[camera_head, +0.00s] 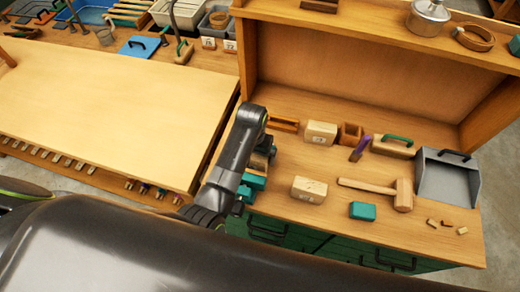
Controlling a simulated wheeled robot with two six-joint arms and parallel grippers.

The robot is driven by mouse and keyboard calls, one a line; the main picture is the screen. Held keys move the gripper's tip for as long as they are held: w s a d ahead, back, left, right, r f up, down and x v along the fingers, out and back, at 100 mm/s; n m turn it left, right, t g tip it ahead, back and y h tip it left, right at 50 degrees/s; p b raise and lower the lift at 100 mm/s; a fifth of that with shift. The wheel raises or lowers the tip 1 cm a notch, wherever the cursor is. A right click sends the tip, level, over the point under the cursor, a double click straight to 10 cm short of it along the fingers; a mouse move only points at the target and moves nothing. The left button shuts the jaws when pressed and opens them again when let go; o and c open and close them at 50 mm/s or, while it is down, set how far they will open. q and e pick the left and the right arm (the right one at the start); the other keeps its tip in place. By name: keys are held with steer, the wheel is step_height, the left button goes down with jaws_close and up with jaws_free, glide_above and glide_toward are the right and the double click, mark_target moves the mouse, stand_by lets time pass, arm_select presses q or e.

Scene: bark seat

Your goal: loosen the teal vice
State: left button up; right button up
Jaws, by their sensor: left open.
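The teal vice (254,182) is at the left end of the wooden workbench, partly hidden behind my left arm. Only some of its teal blocks show beside the arm. My left gripper (266,158) is open, just above or at the vice, seen from above and behind. Its fingers are mostly hidden, and I cannot tell whether it touches the vice or its handle. My right gripper is not in view.
On the bench (285,222) lie a mallet (402,194), wooden blocks (309,190), a teal block (362,211) and a grey dustpan (448,178). A raised back panel (340,70) stands behind. A pale table (110,100) is at left.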

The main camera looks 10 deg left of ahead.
arm_select(q)
steer(key=shift+s+f, duration=0.15)
steer(key=shift+f, duration=0.25)
steer(key=shift+s+f, duration=0.1)
steer(key=shift+s, duration=0.15)
steer(key=shift+f, duration=0.15)
steer(key=shift+w+f, duration=0.1)
steer(key=shift+w, duration=0.3)
steer(key=shift+c, duration=0.6)
steer(key=shift+s, duration=0.1)
steer(key=c, duration=0.7)
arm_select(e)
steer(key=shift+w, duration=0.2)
arm_select(q)
steer(key=shift+s+r, duration=0.2)
steer(key=shift+s, duration=0.1)
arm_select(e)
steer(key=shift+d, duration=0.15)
